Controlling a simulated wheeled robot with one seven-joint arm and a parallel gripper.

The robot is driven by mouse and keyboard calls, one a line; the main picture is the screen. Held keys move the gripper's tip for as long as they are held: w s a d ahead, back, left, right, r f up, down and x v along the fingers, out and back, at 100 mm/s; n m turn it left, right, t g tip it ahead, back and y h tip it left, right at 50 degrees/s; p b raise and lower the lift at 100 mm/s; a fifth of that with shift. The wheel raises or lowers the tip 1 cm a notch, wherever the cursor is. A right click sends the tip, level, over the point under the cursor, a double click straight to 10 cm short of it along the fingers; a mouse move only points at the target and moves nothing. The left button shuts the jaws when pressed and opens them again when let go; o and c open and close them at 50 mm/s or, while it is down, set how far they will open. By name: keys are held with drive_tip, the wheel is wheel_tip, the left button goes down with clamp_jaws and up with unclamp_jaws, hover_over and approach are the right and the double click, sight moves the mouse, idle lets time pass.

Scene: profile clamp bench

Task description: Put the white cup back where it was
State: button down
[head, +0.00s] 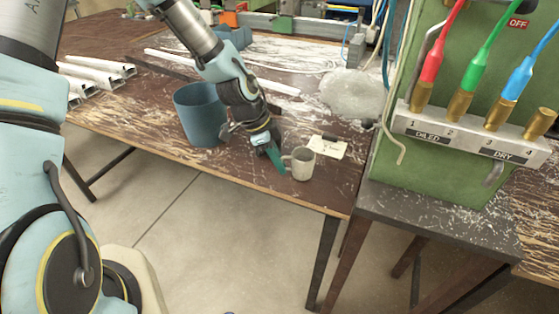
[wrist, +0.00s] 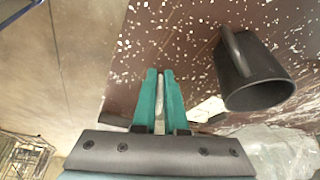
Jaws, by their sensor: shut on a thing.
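The white cup (head: 303,163) shows upright near the front edge of the table in the head view, its handle on the left. My gripper (head: 277,161) points down at the cup's left side and is shut on its handle. I cannot tell whether the cup's base touches the table. In the wrist view my gripper (wrist: 160,95) has its teal fingers close together with a thin pale strip between them. The rest of the cup is not visible there.
A dark grey mug (wrist: 255,85) stands close by, mostly hidden in the head view. A blue bin (head: 196,112) is left of my gripper. A white card (head: 328,148) lies just right of the cup, a clear plastic bag (head: 352,93) behind. The green panel (head: 450,165) rises at right.

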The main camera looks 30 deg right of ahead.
drive_tip(key=shift+f, duration=0.2)
drive_tip(key=c, duration=1)
unclamp_jaws()
drive_tip(key=shift+o, duration=0.2)
drive_tip(key=shift+r, duration=0.1)
drive_tip(key=b+v, duration=0.2)
drive_tip(key=v, duration=1)
drive_tip(key=w+a+n+t+y, duration=0.1)
drive_tip(key=w+a+n, duration=0.2)
drive_tip(key=a+n, duration=0.45)
drive_tip(key=w+a+n+t+y, duration=0.1)
drive_tip(key=w+a+n+t, duration=0.2)
drive_tip(key=a, duration=0.8)
drive_tip(key=a+r+n, duration=0.1)
drive_tip(key=a+n, duration=0.5)
drive_tip(key=a, duration=0.1)
drive_tip(key=s+a+r+n+y, duration=0.1)
drive_tip(key=a+n, duration=0.6)
drive_tip(key=a, duration=0.1)
drive_tip(key=shift+s+a+r, duration=0.2)
drive_tip(key=shift+s+r, duration=0.1)
drive_tip(key=shift+s, duration=0.05)
